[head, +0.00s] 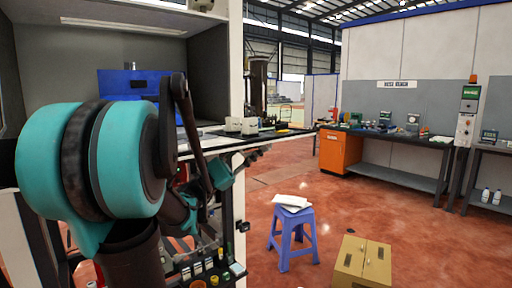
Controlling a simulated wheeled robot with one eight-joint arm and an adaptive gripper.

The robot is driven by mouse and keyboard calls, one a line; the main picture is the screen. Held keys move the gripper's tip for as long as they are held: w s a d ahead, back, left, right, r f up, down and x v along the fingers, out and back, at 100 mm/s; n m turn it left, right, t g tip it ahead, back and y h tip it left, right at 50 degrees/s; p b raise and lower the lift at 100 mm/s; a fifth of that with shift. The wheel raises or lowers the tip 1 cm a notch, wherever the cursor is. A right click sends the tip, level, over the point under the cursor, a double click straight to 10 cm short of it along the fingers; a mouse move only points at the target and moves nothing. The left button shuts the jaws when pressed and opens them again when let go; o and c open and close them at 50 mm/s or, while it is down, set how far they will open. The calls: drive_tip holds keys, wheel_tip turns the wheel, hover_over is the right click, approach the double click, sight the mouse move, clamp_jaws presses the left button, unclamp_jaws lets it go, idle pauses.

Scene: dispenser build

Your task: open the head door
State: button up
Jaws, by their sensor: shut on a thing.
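The white-framed dispenser cabinet (236,60) fills the left side, open at the front, with a blue box-like unit (140,82) inside. I cannot make out for certain which part is the head door. My teal and dark arm crosses in front of the cabinet and hides much of its inside. My gripper (258,154) is small and dark, just right of the cabinet's front post, below a dark ledge. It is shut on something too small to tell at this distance. Whether that is a door edge or handle cannot be seen.
Small bottles and parts (208,268) sit low by the cabinet. Workbenches (395,137) line the right wall.

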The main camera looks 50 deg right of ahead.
drive_tip(key=v, duration=0.7)
drive_tip(key=shift+w, duration=0.2)
drive_tip(key=shift+a+f, duration=0.1)
drive_tip(key=shift+f, duration=0.05)
